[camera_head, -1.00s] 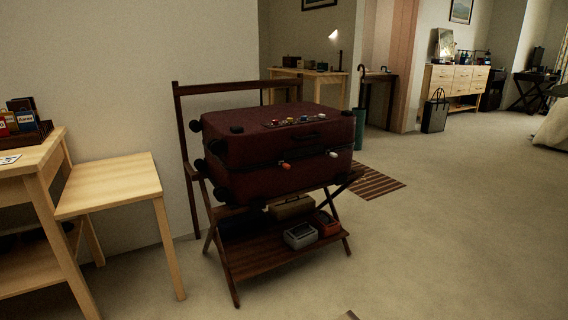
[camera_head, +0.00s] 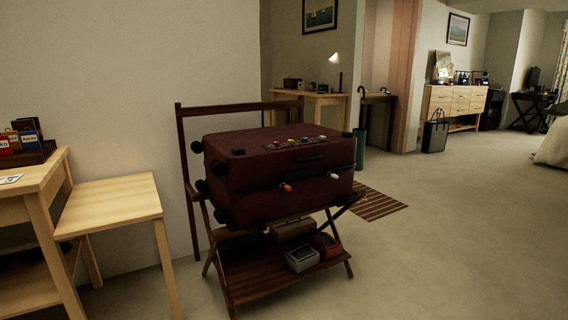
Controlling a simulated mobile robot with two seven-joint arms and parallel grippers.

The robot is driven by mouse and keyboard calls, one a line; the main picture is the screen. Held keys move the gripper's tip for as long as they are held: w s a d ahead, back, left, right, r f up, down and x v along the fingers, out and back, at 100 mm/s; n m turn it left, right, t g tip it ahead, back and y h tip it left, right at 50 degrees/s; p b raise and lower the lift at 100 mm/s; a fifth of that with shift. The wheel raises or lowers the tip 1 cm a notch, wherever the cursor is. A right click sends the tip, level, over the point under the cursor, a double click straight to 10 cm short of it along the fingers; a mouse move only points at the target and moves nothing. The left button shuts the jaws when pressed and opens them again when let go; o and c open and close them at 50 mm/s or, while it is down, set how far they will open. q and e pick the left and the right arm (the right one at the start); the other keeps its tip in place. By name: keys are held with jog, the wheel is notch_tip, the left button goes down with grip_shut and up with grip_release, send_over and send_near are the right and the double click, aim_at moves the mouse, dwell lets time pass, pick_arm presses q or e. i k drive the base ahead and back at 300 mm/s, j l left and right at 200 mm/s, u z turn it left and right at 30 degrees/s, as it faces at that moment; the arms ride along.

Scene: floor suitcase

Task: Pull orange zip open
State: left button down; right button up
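A dark red suitcase (camera_head: 240,172) lies flat on a dark wooden luggage rack (camera_head: 196,225). A zip line runs along its front side. An orange zip pull (camera_head: 286,187) sits on that seam near the middle. A white zip pull (camera_head: 334,180) sits on the same seam to its right. The suitcase looks closed. Neither of my grippers shows in the head view.
The rack's lower shelf (camera_head: 262,285) holds a grey box (camera_head: 301,258), a red box (camera_head: 325,244) and a tan case (camera_head: 292,229). A light wooden table (camera_head: 112,200) stands at the left. Carpet (camera_head: 440,240) at the front and right is clear. A striped mat (camera_head: 378,206) lies behind.

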aim_at(286, 187)
jog(key=i+u, duration=0.15)
jog(key=i, duration=0.7)
jog(key=i+l+u, duration=0.2)
jog(key=i, duration=0.6)
jog(key=j, duration=0.1)
